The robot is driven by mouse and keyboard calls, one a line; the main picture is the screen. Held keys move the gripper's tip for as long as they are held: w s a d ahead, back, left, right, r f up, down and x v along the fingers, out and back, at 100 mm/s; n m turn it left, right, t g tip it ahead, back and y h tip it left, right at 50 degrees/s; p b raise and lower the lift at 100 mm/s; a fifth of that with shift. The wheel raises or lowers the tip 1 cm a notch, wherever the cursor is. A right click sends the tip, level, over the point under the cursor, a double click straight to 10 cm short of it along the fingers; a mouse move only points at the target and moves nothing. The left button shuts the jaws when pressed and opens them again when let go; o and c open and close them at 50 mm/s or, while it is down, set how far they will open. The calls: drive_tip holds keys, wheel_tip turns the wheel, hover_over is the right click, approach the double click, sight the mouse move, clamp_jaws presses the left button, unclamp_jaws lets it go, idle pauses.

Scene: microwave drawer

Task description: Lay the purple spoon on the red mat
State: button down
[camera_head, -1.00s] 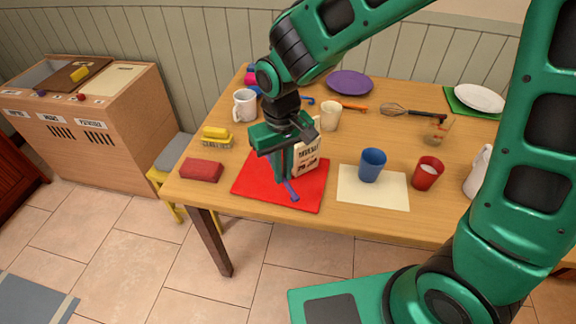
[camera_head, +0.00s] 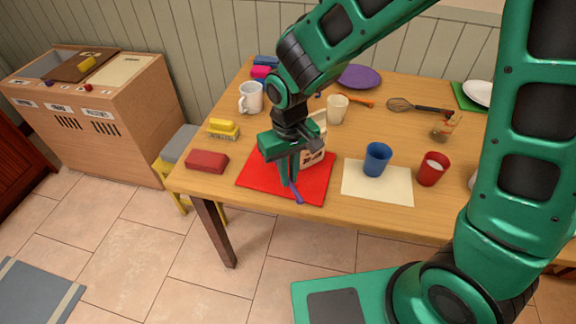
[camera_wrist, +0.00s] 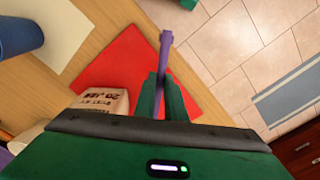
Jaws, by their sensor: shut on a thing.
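The purple spoon (camera_wrist: 165,52) is held between the fingers of my gripper (camera_wrist: 162,95), with one end sticking out past the fingertips. In the head view the spoon (camera_head: 297,195) shows below my gripper (camera_head: 288,178), over the front part of the red mat (camera_head: 315,188). The mat also shows in the wrist view (camera_wrist: 117,65), under and beside the fingers. My gripper points down and is shut on the spoon. I cannot tell whether the spoon touches the mat. Its other end is hidden by the fingers.
A printed bag (camera_head: 314,150) stands at the mat's back edge, close to my gripper. A red block (camera_head: 207,161) lies left of the mat. A blue cup (camera_head: 376,159) on a cream mat (camera_head: 362,191) and a red cup (camera_head: 432,169) stand to the right.

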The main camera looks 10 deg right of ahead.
drive_tip(key=shift+f, duration=1.95)
drive_tip(key=c, duration=1.5)
unclamp_jaws()
drive_tip(key=shift+o, duration=0.3)
drive_tip(key=o, duration=0.5)
